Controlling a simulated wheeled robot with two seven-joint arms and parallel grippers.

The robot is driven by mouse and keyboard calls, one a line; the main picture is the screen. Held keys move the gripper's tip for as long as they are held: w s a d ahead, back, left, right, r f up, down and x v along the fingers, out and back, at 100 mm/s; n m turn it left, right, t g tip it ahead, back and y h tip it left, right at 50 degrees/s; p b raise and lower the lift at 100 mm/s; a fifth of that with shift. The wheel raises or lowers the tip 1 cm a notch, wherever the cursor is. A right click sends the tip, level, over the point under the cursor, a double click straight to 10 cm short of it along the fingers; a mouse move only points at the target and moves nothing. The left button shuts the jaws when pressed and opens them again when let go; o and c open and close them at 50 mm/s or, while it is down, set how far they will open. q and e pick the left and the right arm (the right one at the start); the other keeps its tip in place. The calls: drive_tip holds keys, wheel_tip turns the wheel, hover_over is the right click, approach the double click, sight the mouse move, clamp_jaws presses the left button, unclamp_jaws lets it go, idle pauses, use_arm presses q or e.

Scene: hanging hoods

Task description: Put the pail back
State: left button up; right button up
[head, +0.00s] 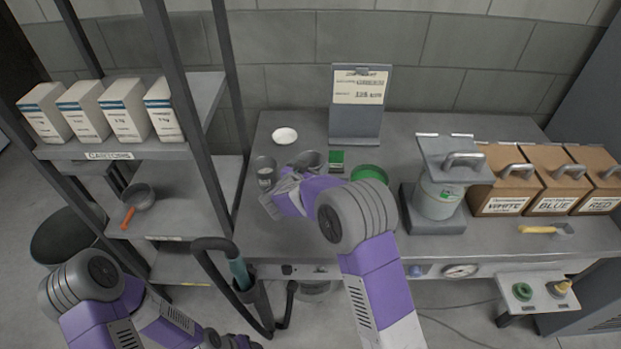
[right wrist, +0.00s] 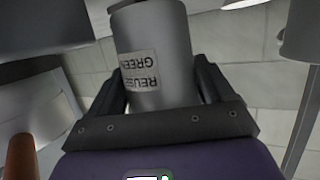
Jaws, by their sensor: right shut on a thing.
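My right gripper (head: 272,195) reaches over the left part of the grey bench and is shut on a grey cylindrical pail. In the right wrist view the pail (right wrist: 165,55) stands between the two fingers (right wrist: 160,90), its label reading "REUSE GREEN" upside down. In the head view a small grey labelled vessel (head: 265,172), apparently this pail, shows just beyond the fingertips. I cannot tell whether it touches the bench. My left arm comes in at the lower left; its fingers are not visible.
A white dish (head: 285,135), a dark grey bowl (head: 308,159), a green block (head: 337,160) and a green dish (head: 369,174) are near the hand. A sign stand (head: 356,110) is behind. A lidded pot (head: 438,198) and labelled boxes (head: 510,180) stand right; a shelf rack (head: 185,150) left.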

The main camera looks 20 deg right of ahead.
drive_tip(key=shift+f+b, duration=0.5)
drive_tip(key=shift+f, duration=1.25)
drive_tip(key=shift+f, duration=0.2)
drive_tip(key=o, duration=1.1)
drive_tip(key=shift+c, duration=0.2)
drive_tip(key=shift+r, duration=0.1)
